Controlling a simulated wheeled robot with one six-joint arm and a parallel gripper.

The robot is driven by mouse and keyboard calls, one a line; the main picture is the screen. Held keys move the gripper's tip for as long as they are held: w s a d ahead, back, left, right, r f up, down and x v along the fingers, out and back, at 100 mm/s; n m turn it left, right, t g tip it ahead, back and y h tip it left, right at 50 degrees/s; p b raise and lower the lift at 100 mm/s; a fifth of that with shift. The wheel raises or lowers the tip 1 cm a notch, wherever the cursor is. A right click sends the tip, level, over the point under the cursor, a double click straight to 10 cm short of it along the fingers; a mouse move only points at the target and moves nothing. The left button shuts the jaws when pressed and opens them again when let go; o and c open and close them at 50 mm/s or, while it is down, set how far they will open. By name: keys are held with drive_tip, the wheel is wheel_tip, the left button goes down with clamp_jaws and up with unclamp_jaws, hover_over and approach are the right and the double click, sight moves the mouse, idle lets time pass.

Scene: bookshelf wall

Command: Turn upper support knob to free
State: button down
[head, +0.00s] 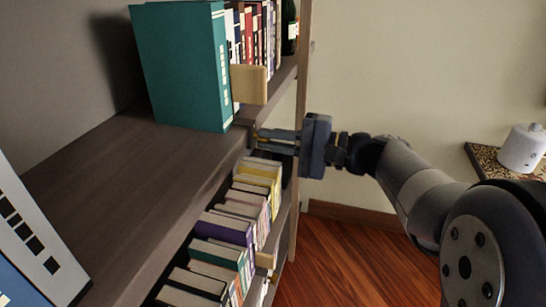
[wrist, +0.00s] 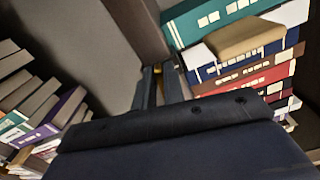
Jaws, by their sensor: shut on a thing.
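The upper support is a pale wooden block (head: 249,86) at the upper shelf's front edge, against the books beside a teal book. It also shows in the wrist view (wrist: 245,38). My gripper (head: 262,136) reaches in from the right, its fingertips at the shelf edge just below the block. In the wrist view my gripper (wrist: 160,76) has its fingers close together around a small yellowish part, the knob (wrist: 158,70). The fingers hide most of the knob, so its turned position cannot be told.
A large teal book (head: 180,65) stands left of the block, with several books behind. A lower shelf holds a row of books (head: 235,225) with another wooden block (head: 265,260). A side table (head: 484,160) stands at the right.

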drive_tip(key=shift+f+n+b, duration=0.25)
drive_tip(key=shift+n+b, duration=0.85)
drive_tip(key=shift+b, duration=0.2)
drive_tip(key=shift+r, duration=0.1)
drive_tip(key=c, duration=1.5)
unclamp_jaws()
drive_tip(key=shift+d, duration=0.1)
drive_tip(key=v, duration=1)
drive_tip(key=shift+s+d, duration=0.15)
drive_tip(key=shift+d, duration=0.15)
drive_tip(key=x, duration=1.1)
